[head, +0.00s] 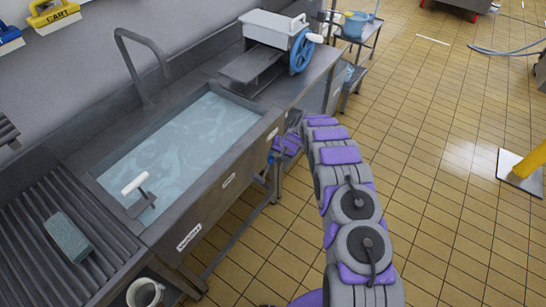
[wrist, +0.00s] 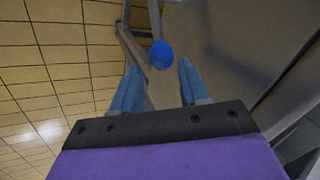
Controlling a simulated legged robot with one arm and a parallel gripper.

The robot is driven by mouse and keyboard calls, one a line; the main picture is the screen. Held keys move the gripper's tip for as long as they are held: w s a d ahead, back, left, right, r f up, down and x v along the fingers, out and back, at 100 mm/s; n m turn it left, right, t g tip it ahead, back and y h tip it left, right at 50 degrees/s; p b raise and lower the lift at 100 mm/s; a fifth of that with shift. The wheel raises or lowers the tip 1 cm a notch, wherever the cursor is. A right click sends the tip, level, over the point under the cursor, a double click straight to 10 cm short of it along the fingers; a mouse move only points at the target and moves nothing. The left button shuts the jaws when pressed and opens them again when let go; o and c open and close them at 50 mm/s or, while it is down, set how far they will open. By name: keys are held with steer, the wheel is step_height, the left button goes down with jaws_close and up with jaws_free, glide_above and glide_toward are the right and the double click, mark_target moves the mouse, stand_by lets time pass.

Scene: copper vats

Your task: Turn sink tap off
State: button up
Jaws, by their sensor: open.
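The sink (head: 255,133) is a grey metal basin full of pale blue water. A grey gooseneck spout (head: 134,62) curves over its back edge; I see no clear stream from it. A lever with a white grip (head: 137,184) stands at the basin's left end. My gripper (head: 271,158) is low beside the sink's front. In the wrist view my gripper (wrist: 158,88) has its two blue fingers apart, with nothing held. A round blue knob (wrist: 161,54) shows just beyond the fingertips, between them. I cannot tell whether it is the tap's handle.
A ribbed drainboard (head: 35,225) with a grey-blue block (head: 68,236) is at left. A metal machine with a blue wheel (head: 302,50) stands beyond the sink. A white bucket (head: 145,293) is below. The tiled floor at right is largely clear.

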steer(key=p+v, duration=0.1)
steer(key=v, duration=0.9)
steer(key=shift+r, duration=0.4)
steer(key=shift+d, duration=0.15)
steer(key=s+d+r+n+g+h, duration=0.2)
steer(key=s+d+r, duration=0.1)
steer(key=s+r, duration=2.05)
steer(key=s+d+r+g+h, duration=0.1)
steer(key=s+d+r, duration=0.1)
steer(key=s, duration=1.3)
steer(key=s+d+r+g+h, duration=0.1)
steer(key=s+r, duration=0.3)
steer(key=s, duration=1.2)
steer(key=shift+s+d+r+n+g, duration=0.3)
steer(key=shift+d+r, duration=0.1)
steer(key=shift+d, duration=0.2)
